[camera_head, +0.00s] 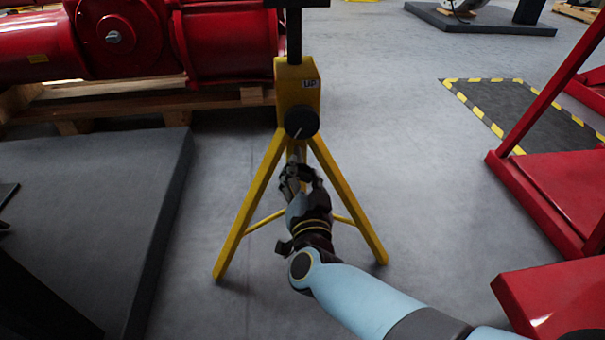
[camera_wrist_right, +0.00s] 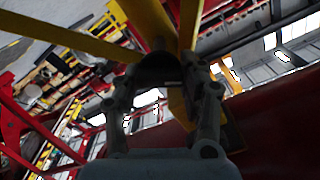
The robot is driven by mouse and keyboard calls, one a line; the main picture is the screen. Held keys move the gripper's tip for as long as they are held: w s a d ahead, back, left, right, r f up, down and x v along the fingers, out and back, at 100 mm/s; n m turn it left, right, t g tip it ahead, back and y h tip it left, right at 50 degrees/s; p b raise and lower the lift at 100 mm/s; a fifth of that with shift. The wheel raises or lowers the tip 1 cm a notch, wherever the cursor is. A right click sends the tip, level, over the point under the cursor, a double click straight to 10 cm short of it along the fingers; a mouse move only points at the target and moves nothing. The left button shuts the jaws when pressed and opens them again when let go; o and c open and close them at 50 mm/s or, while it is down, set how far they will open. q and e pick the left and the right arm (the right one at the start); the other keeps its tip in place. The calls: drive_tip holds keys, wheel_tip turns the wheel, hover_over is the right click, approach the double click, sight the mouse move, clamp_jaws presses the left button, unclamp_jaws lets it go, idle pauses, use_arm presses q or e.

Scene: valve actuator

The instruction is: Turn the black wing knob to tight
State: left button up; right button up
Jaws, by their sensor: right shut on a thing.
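A yellow tripod stand (camera_head: 331,176) rises ahead of me in the head view. A round black disc (camera_head: 301,122) with a pale line sits on the front of its yellow box. My right gripper (camera_head: 300,172) is below that disc, at the middle of the stand between the legs. In the right wrist view its two fingers close around a dark part, the black wing knob (camera_wrist_right: 161,67), where the yellow legs meet. The knob's shape is mostly hidden by the fingers and shadow, so its angle cannot be read. My left gripper is out of view.
A large red machine (camera_head: 220,42) rests on wooden pallets behind the stand at the left. A dark platform (camera_head: 100,190) lies to the left. A red frame (camera_head: 560,190) stands to the right. Grey floor around the stand is clear, mainly to its right.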

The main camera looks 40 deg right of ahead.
drive_tip(key=m, duration=0.3)
drive_tip(key=shift+s, duration=0.1)
drive_tip(key=shift+f+m, duration=0.1)
drive_tip(key=shift+m, duration=1.4)
drive_tip(key=shift+f+m, duration=0.1)
drive_tip(key=shift+m, duration=0.8)
drive_tip(key=m, duration=0.3)
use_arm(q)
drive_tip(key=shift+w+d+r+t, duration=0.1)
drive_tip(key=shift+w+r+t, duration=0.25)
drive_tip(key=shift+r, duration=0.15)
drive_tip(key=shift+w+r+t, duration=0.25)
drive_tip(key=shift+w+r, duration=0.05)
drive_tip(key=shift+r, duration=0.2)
use_arm(e)
drive_tip(key=shift+m, duration=0.4)
drive_tip(key=shift+f, duration=0.1)
drive_tip(key=o, duration=1.2)
drive_tip(key=shift+d, duration=0.1)
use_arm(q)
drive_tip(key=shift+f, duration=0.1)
